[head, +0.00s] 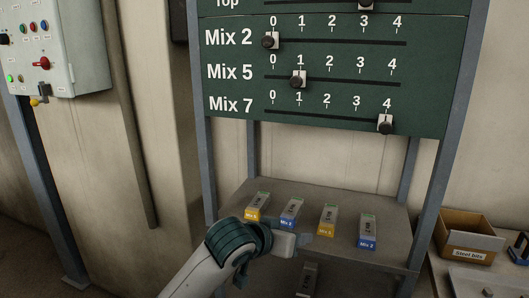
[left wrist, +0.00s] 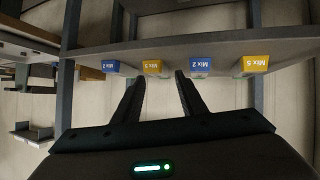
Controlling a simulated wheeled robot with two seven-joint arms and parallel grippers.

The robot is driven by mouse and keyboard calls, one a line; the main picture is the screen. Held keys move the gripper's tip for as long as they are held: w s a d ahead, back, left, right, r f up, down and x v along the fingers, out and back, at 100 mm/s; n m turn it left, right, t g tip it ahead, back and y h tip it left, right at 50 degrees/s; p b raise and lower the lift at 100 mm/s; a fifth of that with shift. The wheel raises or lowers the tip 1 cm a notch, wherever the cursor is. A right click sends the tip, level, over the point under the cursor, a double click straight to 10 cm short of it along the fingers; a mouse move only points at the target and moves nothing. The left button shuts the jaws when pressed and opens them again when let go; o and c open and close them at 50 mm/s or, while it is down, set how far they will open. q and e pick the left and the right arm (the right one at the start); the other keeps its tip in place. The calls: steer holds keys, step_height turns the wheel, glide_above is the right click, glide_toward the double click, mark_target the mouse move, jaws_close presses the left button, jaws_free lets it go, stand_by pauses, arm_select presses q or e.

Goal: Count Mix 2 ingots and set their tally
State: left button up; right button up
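The tally board (head: 340,55) is dark green. Its Mix 2 slider (head: 270,41) stands at 0, the Mix 5 slider (head: 298,79) at 1 and the Mix 7 slider (head: 385,124) at 4. On the shelf below lie two blue-ended Mix 2 ingots (head: 291,213) (head: 367,232), alternating with two yellow-ended ingots (head: 257,207) (head: 328,220). The wrist view shows these upside down, both yellow ends (left wrist: 256,63) reading Mix 5. My left gripper (head: 302,241) is in front of the shelf edge, fingers apart and empty (left wrist: 159,78). My right gripper is out of view.
Another ingot (head: 308,280) shows on a lower level, its end label out of sight. A cardboard box marked Steel bits (head: 468,236) stands on a bench at right. A control box (head: 52,48) hangs at upper left. Grey posts (head: 440,180) flank the shelf.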

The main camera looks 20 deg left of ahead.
arm_select(q)
steer(key=s+a+r+t, duration=0.1)
steer(key=s+r+t, duration=0.1)
steer(key=r, duration=1.1)
steer(key=s+r+t, duration=0.1)
steer(key=s+r, duration=0.1)
steer(key=r, duration=1.1)
steer(key=s+a+r+n+t+y, duration=0.1)
steer(key=s+a+r+t+y, duration=0.1)
steer(key=s+r, duration=0.5)
steer(key=s+a+r+t+y+b, duration=0.1)
steer(key=s+a+r, duration=0.4)
steer(key=r, duration=0.6)
steer(key=shift+s+n+t+y, duration=0.4)
steer(key=shift+s, duration=0.5)
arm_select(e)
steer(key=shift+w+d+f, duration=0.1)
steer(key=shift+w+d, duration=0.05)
arm_select(q)
steer(key=shift+w, duration=0.1)
